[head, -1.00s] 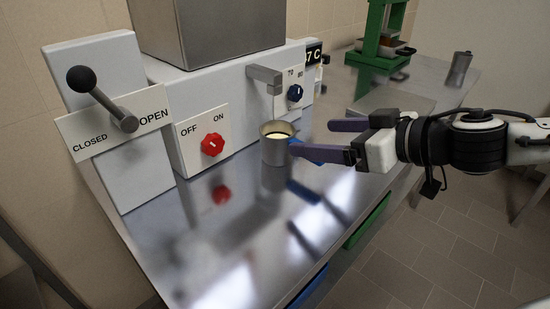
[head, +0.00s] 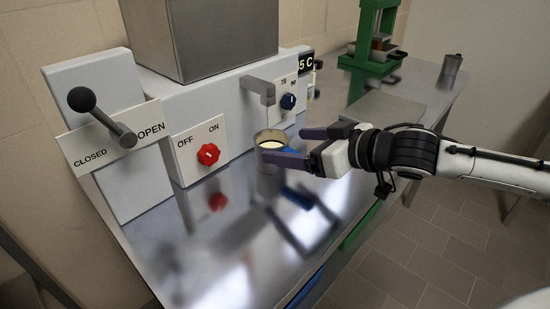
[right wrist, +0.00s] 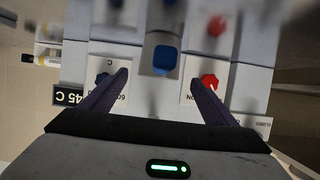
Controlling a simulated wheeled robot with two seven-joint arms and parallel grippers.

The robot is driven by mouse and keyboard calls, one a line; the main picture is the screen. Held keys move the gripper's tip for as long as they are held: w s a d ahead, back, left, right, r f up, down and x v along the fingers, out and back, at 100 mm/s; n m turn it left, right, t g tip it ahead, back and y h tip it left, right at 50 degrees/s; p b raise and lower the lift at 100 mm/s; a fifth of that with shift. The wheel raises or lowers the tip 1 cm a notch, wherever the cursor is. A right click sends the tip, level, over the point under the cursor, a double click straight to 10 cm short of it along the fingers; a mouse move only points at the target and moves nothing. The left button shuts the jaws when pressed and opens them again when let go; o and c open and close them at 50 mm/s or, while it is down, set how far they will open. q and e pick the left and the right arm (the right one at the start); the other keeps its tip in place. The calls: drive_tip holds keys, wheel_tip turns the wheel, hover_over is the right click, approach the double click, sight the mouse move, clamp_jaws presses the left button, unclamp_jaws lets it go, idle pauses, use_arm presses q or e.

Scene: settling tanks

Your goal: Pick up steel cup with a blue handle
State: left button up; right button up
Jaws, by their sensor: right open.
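The steel cup (head: 269,140) stands upright on the steel table by the machine, with pale contents inside. Its blue handle (head: 293,151) points right, toward my right gripper, and shows partly behind a finger. My right gripper (head: 285,145) is open, with its dark purple fingers reaching to the handle side of the cup. The near finger overlaps the cup in the head view. In the right wrist view the blue handle (right wrist: 165,58) lies between and just beyond the two fingertips (right wrist: 160,77). Contact cannot be told. My left gripper is not in view.
The white machine has a spout (head: 258,86) above the cup, a red knob (head: 208,154), a blue knob (head: 288,101) and a black-knobbed lever (head: 100,117). A green press (head: 374,45) and a small steel container (head: 452,64) stand farther back. The table front is clear.

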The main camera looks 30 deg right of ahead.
sight(281, 143)
drive_tip(key=shift+p+x, duration=0.35)
drive_tip(key=shift+x, duration=1.75)
drive_tip(key=shift+d+r, duration=0.1)
drive_tip(key=shift+d, duration=0.05)
drive_tip(key=c, duration=1.7)
